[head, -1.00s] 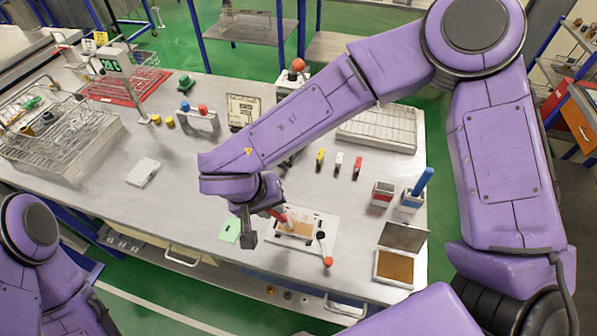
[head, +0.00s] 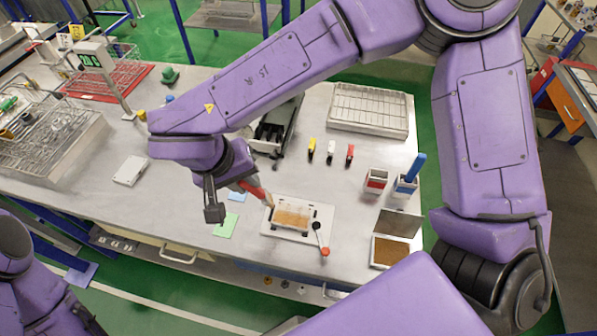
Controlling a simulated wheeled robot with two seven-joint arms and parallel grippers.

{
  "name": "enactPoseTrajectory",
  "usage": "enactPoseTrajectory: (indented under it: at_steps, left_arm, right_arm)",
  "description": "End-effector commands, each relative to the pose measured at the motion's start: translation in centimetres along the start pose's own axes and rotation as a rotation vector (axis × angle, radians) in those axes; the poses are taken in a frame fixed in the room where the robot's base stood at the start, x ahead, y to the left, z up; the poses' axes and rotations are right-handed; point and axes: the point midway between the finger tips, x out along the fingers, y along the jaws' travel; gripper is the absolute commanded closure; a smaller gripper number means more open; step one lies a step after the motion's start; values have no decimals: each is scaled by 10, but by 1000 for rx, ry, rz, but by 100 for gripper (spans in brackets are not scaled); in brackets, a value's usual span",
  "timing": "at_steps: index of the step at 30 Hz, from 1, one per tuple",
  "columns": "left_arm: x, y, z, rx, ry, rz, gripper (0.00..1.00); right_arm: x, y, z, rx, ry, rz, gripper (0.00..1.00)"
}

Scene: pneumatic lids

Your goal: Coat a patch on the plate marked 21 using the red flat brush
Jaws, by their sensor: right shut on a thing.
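The red flat brush (head: 251,188) is held in my right gripper (head: 238,186), its bristle end pointing down and right. The bristles are at the upper left edge of a white fixture (head: 322,213) on the bench; I cannot tell whether they touch it. A plate with a tan-brown area (head: 292,216) and a paler upper band lies in the fixture. No number on it is readable. A black lever with a red knob (head: 325,252) is at the fixture's lower right. My left gripper is out of view.
A red-labelled holder (head: 376,183) and a blue-labelled holder (head: 405,188) with a blue-handled tool (head: 414,167) stand to the right. A green sheet (head: 227,224) lies left of the fixture.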

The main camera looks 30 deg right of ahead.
Motion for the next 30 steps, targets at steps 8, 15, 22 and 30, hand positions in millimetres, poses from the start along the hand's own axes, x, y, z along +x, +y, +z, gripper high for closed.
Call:
enactPoseTrajectory:
  at_steps: [8,15,22,30]
  left_arm:
    - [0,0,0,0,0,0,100]
    - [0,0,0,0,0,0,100]
    - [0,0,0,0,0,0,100]
    - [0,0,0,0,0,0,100]
  right_arm:
    - [-14,8,-2,7,-3,1,100]
    - [-14,8,-3,7,-3,1,100]
    - [-14,8,-2,7,-3,1,100]
    - [-14,8,-2,7,-2,1,100]
